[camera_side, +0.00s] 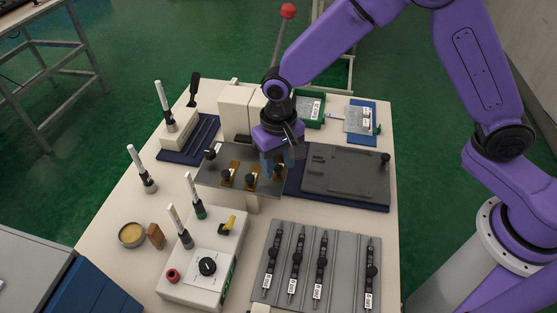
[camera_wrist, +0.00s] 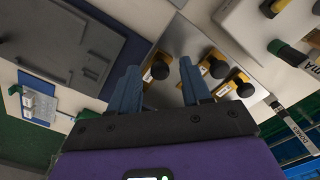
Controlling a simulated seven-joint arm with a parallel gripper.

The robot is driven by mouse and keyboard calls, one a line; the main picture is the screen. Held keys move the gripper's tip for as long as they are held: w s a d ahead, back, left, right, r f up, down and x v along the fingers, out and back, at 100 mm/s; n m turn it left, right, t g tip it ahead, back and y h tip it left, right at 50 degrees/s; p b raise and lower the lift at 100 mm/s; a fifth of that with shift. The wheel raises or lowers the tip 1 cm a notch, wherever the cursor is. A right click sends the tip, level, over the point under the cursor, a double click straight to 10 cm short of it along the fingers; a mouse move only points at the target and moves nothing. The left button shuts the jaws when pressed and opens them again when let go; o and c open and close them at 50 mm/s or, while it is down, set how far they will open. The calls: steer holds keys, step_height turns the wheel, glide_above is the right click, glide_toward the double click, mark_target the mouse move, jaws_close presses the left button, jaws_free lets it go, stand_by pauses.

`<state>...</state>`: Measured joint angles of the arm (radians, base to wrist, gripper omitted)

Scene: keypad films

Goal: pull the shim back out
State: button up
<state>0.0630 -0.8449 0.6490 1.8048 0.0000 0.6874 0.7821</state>
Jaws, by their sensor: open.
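Three brass-coloured shims with black knobs and white labels sit in a grey metal plate (camera_side: 212,188). In the side view I see the left shim (camera_side: 228,175) and the middle shim (camera_side: 251,180); the right one is partly hidden by my fingers. In the wrist view, one shim's black knob (camera_wrist: 160,70) appears between my fingertips, and the other shims' knobs, one (camera_wrist: 218,68) and another (camera_wrist: 245,89), lie to its right. My gripper (camera_side: 279,172), also in the wrist view (camera_wrist: 158,75), is open, pointing down over the plate's right part. I cannot tell whether it touches the knob.
A grey block (camera_side: 345,172) on a blue base lies right of the plate. In front are a white control box (camera_side: 205,262) with a black dial and a grey rack (camera_side: 335,250) of black tools. A red-knobbed lever (camera_side: 287,12) rises behind.

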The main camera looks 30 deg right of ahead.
jaws_close()
steer(key=shift+s+a, duration=1.6)
steer(key=shift+a, duration=0.05)
jaws_free()
step_height(320, 180, up, 18)
steer(key=shift+f, duration=0.25)
